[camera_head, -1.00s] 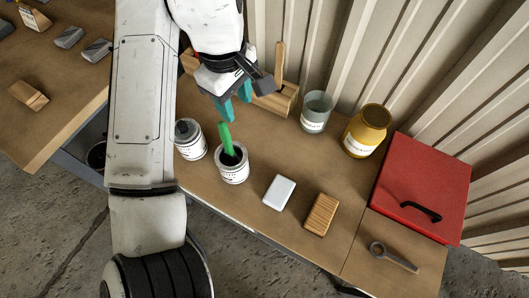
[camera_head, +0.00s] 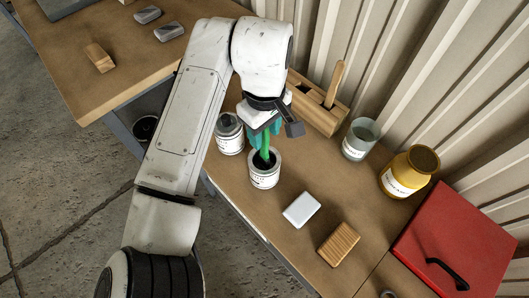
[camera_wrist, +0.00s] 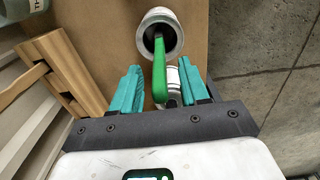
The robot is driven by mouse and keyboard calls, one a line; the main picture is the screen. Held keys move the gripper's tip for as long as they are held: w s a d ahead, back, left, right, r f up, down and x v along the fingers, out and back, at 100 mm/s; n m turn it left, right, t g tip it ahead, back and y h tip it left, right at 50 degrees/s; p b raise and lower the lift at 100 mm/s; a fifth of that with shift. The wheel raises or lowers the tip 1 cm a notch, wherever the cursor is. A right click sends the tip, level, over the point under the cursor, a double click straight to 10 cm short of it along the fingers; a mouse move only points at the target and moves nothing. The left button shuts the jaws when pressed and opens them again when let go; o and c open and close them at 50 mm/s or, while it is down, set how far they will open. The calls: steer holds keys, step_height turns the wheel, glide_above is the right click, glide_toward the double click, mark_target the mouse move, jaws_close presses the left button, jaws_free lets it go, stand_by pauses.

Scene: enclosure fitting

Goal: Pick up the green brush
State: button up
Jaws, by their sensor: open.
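The green brush (camera_head: 264,147) stands handle-up in an open white can (camera_head: 265,176) on the workbench. In the wrist view the brush's green handle (camera_wrist: 159,72) rises from the can (camera_wrist: 160,33) toward me, its end between the teal fingers. My gripper (camera_head: 262,135) is open, its fingers on either side of the handle. In the wrist view the gripper (camera_wrist: 158,90) shows a gap on both sides of the handle. The brush's lower end is hidden inside the can.
A second can (camera_head: 229,135) stands close left of the brush's can. A wooden rack (camera_head: 318,105), a glass jar (camera_head: 359,140), a yellow jar (camera_head: 408,172), a white block (camera_head: 301,210), a wooden block (camera_head: 339,243) and a red box (camera_head: 458,240) share the bench.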

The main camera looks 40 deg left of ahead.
steer(key=shift+f, duration=0.9)
jaws_close()
